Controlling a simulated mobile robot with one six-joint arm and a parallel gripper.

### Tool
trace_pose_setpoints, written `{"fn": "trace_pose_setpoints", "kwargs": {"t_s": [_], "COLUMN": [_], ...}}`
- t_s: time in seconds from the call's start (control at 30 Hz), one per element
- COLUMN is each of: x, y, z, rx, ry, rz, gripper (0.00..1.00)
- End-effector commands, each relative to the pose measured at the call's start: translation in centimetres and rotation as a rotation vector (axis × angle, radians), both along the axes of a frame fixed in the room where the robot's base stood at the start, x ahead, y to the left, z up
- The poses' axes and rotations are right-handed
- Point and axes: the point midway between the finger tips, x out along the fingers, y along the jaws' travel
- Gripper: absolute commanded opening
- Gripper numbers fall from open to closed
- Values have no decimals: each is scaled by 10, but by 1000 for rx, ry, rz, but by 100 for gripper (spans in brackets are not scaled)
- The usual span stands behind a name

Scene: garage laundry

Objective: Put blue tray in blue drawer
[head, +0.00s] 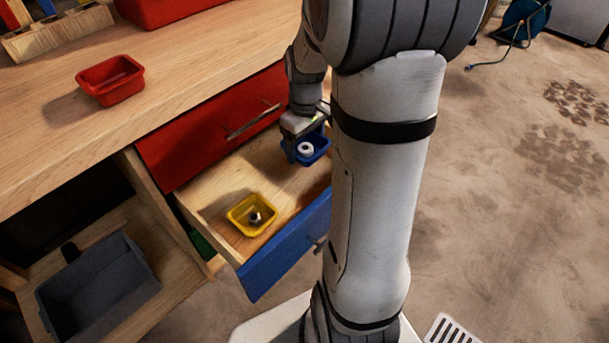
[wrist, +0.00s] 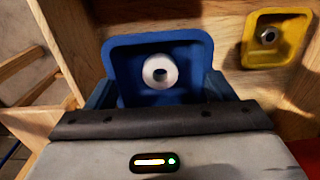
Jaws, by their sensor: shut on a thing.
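The blue tray (head: 317,150) holds a small white round item (head: 305,148). My gripper (head: 305,145) is shut on the blue tray, over the inside of the open blue drawer (head: 285,250). In the wrist view the blue tray (wrist: 122,62) sits between my fingers, with the white ring-like item (wrist: 160,71) inside. I cannot tell whether the tray touches the drawer floor. A yellow tray (head: 236,216) with a small dark and light item stands in the same drawer, toward the front left; it also shows in the wrist view (wrist: 285,53). My arm hides the drawer's right end.
A shut red drawer (head: 190,140) is above the blue one. A red tray (head: 110,80) stands on the wooden worktop (head: 190,55). A grey bin (head: 95,285) stands on the lower left shelf. Open floor lies to the right.

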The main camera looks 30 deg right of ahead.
Motion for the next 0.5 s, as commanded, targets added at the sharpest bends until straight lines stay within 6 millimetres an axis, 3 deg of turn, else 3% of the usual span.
{"fn": "trace_pose_setpoints", "kwargs": {"t_s": [0.03,0.13,0.5], "x": [-1,-1,-1], "y": [0,0,-1], "z": [-19,-39,-73], "rx": [1,1,1], "ry": [4,4,3], "rz": [0,-1,-2], "gripper": [54,54,54]}}
